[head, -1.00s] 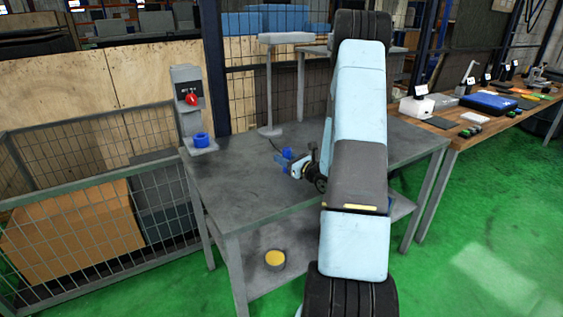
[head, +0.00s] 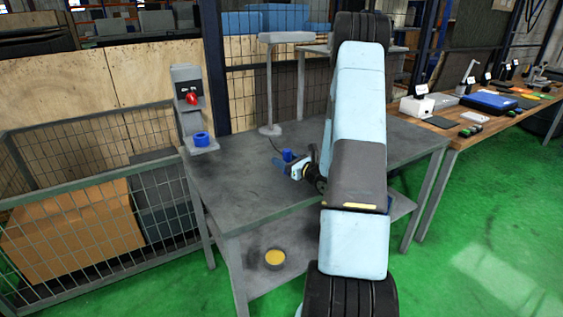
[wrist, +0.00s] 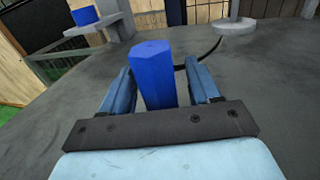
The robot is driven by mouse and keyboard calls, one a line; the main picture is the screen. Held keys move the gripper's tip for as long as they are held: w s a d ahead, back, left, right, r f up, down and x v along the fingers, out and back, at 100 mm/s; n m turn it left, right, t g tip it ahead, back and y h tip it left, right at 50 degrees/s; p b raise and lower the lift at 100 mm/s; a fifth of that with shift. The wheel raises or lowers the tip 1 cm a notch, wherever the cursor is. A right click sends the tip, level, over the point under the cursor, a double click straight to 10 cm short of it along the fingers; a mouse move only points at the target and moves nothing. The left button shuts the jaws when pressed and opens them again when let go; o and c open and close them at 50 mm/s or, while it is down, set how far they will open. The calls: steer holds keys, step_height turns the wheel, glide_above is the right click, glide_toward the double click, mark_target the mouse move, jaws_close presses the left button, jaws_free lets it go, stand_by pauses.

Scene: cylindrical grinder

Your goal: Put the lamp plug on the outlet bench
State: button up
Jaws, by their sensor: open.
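The blue lamp plug (head: 287,155) stands roughly upright on the grey bench (head: 235,180), with a dark cable running back toward the lamp. In the wrist view the plug (wrist: 155,78) is between the two blue fingers of my gripper (wrist: 158,72). The gripper is open, with a clear gap to the right finger and a narrower one to the left. In the head view my gripper (head: 290,163) is low over the bench top, beside and around the plug. The outlet post (head: 189,108), with a red switch and a blue socket (head: 201,139), is at the bench's back left corner.
The grey lamp (head: 268,85) stands at the back of the bench. A mesh cage (head: 100,215) adjoins the left side. A round tin with yellow contents (head: 274,258) sits on the lower shelf. The bench's left part is clear.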

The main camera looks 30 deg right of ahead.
steer(key=v, duration=1.1)
steer(key=shift+s+d, duration=0.1)
steer(key=shift+s, duration=0.3)
steer(key=s+a+r+n+g+y, duration=0.4)
steer(key=a+r+n+g, duration=0.4)
steer(key=a, duration=0.4)
steer(key=s+a+r+n+g+y, duration=0.4)
steer(key=a+r+n, duration=0.3)
steer(key=a+n, duration=0.4)
steer(key=s+a+r+n+h, duration=0.2)
steer(key=s+r+n+h, duration=0.9)
steer(key=s+n+h, duration=0.2)
steer(key=shift+s+r+n, duration=0.3)
steer(key=shift+s+r, duration=0.1)
steer(key=shift+s, duration=0.8)
